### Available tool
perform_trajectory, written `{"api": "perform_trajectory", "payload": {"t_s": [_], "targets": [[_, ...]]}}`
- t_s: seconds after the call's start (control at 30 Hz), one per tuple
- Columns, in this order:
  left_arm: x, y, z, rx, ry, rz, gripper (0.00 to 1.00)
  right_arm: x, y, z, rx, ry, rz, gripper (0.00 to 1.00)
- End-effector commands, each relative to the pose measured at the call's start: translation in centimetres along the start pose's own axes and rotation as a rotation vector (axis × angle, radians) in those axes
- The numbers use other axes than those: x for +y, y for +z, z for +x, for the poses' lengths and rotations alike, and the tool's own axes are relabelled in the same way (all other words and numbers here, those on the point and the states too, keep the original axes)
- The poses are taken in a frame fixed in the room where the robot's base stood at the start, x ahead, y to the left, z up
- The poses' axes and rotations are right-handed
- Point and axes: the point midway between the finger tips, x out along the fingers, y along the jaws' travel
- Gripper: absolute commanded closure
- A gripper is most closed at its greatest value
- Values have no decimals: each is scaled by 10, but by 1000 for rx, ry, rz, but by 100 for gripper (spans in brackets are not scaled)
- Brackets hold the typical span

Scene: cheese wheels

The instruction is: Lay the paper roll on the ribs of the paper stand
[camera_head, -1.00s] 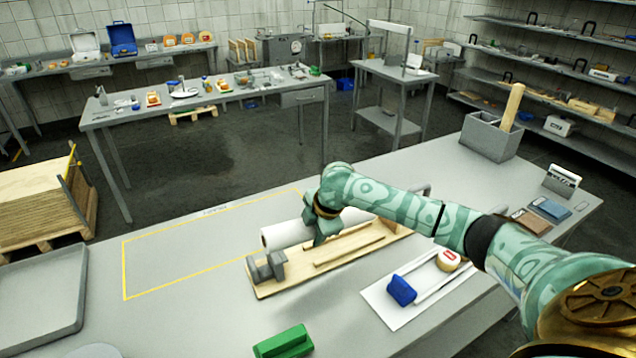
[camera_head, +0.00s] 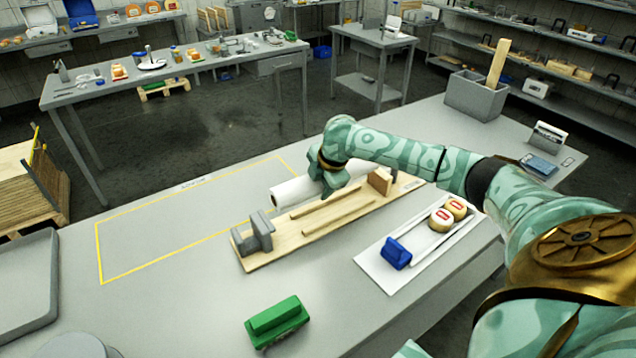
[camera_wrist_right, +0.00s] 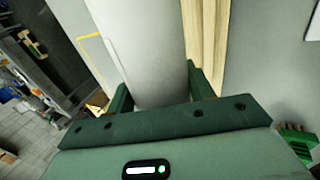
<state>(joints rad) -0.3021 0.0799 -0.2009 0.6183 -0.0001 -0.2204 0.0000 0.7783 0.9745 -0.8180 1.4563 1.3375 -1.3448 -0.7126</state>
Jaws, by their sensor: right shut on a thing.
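The white paper roll (camera_head: 290,191) is at the far side of the paper stand, roughly parallel to it; its right part is hidden behind my gripper. My right gripper (camera_head: 328,187) is shut on it; in the right wrist view the roll (camera_wrist_right: 145,60) lies between the two fingers (camera_wrist_right: 158,88). The paper stand (camera_head: 285,240) is a pale wooden board with two long ribs (camera_head: 338,215), a grey bracket at its left end and a wooden block at its right. In the wrist view the stand (camera_wrist_right: 208,35) is beside the roll. I cannot tell the roll's height.
A yellow outline (camera_head: 150,265) marks clear table left of the stand. A white board (camera_head: 380,275) with a blue block (camera_head: 396,253) and two cheese wheels (camera_head: 440,219) lies to the right. A green block (camera_head: 277,322) is in front. A grey bin (camera_head: 475,97) stands at the back right.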

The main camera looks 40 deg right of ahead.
Motion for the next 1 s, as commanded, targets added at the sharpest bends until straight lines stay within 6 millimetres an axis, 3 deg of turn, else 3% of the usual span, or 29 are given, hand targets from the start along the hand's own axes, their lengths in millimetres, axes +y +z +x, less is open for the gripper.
{"api": "perform_trajectory", "payload": {"t_s": [0.03,0.27,0.7,1.0], "targets": [[1,2,11,-3,1,0,22,-4,0,10,0,0,-1,89],[3,7,37,-13,5,0,22,-12,0,29,-1,0,-2,89],[3,9,43,-16,6,-1,22,-28,0,64,1,2,0,89],[3,9,43,-16,5,-1,22,-30,0,66,1,2,0,89]]}}
